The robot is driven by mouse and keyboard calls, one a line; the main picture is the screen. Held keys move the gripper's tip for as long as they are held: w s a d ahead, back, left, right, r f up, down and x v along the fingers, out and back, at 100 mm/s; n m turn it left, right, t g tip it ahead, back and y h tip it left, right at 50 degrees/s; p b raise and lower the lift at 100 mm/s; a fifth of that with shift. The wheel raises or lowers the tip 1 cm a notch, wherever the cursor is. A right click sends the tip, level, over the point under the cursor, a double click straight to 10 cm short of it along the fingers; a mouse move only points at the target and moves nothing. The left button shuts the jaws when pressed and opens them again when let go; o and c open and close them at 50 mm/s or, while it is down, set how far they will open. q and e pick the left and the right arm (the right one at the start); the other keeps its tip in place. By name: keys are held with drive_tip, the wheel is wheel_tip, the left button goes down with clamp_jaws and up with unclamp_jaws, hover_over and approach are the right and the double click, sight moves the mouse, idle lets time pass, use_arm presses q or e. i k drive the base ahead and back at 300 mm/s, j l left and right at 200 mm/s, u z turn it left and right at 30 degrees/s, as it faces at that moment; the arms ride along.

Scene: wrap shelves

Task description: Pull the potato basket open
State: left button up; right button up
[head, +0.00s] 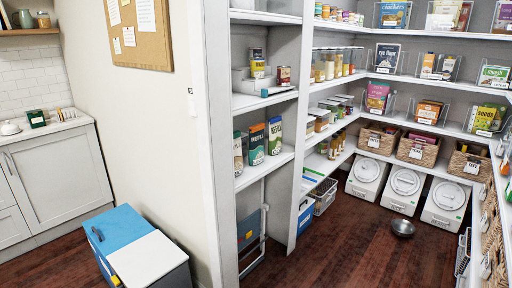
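Wicker baskets with white label tags stand on the low back shelf of the pantry: a left one (378,139), a middle one (418,150) and a right one (468,163). More wicker baskets (490,225) show edge-on in a column at the right edge of the picture. The labels are too small to read, so I cannot tell which basket is the potato basket. Neither of my grippers is in view.
White lidded bins (404,188) stand under the back shelf. A metal bowl (402,228) lies on the dark wood floor (345,252). A blue and white box (135,245) stands at the lower left. A white shelf upright (220,150) borders the pantry opening.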

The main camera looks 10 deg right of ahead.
sight(329, 200)
drive_tip(key=i+l+z, duration=0.3)
drive_tip(key=i+z, duration=0.2)
drive_tip(key=i, duration=0.2)
drive_tip(key=i+z, duration=0.5)
drive_tip(key=i, duration=0.25)
drive_tip(key=i+j+z, duration=0.3)
drive_tip(key=i+z, duration=0.2)
drive_tip(key=i, duration=0.2)
